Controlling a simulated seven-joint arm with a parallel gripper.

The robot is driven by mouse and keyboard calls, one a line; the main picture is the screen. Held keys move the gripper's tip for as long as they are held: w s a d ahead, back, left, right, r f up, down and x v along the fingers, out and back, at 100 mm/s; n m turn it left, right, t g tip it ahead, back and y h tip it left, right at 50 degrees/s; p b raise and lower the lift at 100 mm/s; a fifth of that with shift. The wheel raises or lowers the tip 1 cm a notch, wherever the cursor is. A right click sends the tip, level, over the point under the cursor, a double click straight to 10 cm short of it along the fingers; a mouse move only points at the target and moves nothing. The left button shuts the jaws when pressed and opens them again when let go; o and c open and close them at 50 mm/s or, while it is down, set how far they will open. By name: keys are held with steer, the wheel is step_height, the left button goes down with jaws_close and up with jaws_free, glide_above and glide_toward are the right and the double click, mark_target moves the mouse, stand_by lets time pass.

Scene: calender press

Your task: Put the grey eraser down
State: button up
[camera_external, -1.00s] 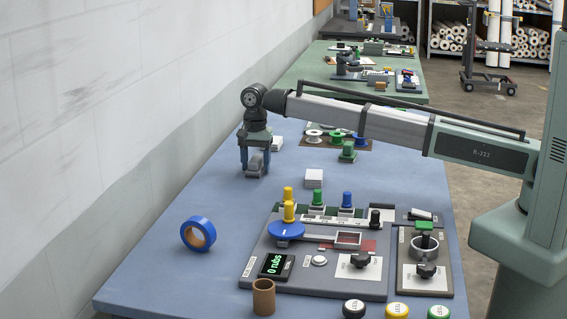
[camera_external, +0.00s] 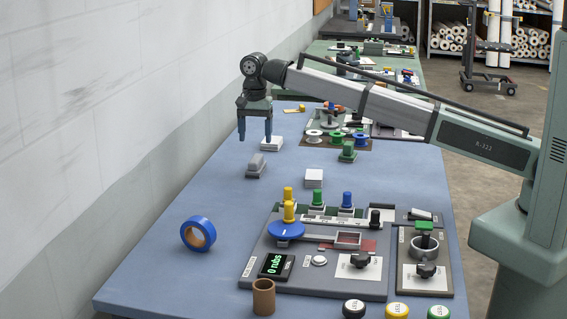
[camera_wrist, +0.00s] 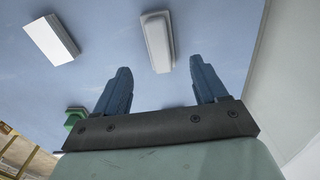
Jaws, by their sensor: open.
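The grey eraser (camera_external: 256,166) lies on the blue table (camera_external: 185,186) in the external view, toward the back left. It also shows in the wrist view (camera_wrist: 157,42), ahead of my fingertips and roughly between them, a light block on a grey base. My gripper (camera_external: 254,137) hangs above the table, over and slightly behind the eraser, with its blue fingers pointing down. In the wrist view my gripper (camera_wrist: 162,78) has its fingers spread wide with nothing between them. The fingers are clear of the eraser.
A white block (camera_external: 271,143) lies behind the eraser and another white block (camera_external: 314,178) stands to its right. A blue tape roll (camera_external: 198,234) and a press panel (camera_external: 330,272) are nearer the front. The table between eraser and tape is clear.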

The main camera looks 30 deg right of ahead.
steer(key=shift+r, duration=1.6)
